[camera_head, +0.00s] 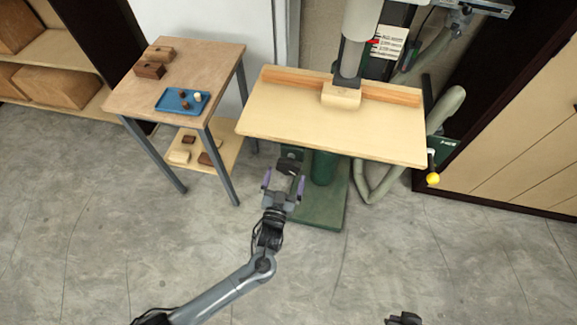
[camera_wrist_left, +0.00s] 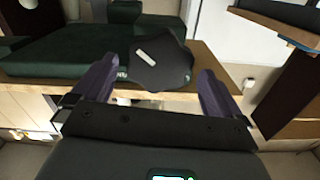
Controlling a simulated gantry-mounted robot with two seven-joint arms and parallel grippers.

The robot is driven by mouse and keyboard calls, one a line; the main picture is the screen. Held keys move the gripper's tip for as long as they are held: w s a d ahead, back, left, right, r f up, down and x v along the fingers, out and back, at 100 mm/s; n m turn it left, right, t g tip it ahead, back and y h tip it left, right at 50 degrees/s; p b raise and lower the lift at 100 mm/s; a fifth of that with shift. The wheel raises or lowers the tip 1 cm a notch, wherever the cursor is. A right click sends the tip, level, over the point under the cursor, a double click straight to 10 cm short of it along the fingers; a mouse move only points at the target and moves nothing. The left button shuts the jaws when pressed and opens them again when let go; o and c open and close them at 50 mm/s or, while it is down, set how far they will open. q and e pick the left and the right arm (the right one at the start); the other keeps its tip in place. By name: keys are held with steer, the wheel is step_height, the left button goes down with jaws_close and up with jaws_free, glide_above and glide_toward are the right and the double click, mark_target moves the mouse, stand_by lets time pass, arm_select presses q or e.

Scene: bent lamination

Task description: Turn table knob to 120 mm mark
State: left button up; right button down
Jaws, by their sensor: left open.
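The black lobed table knob (camera_wrist_left: 160,66), with a white mark on its face, shows in the left wrist view. In the head view the dark knob (camera_head: 290,163) is under the front edge of the wooden machine table (camera_head: 300,118). My left gripper (camera_head: 283,182) is open, with its purple fingers pointing at the knob. In the left wrist view the knob appears between the fingers of my left gripper (camera_wrist_left: 155,78), with gaps at both sides; I cannot tell the depth. A dark part of my right arm (camera_head: 403,319) shows at the bottom edge; its fingers cannot be made out.
A scale label (camera_head: 390,42) with a red pointer is behind the table; its numbers are unreadable. A side table (camera_head: 178,72) with a blue tray (camera_head: 182,101) and wooden blocks stands left. A yellow ball handle (camera_head: 433,178) is at the right. The floor in front is clear.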

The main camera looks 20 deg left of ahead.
mark_target(288, 170)
arm_select(q)
steer(key=shift+w+a, duration=0.2)
steer(key=shift+w, duration=1)
steer(key=shift+w+a, duration=0.15)
steer(key=shift+w, duration=1.05)
steer(key=c, duration=0.7)
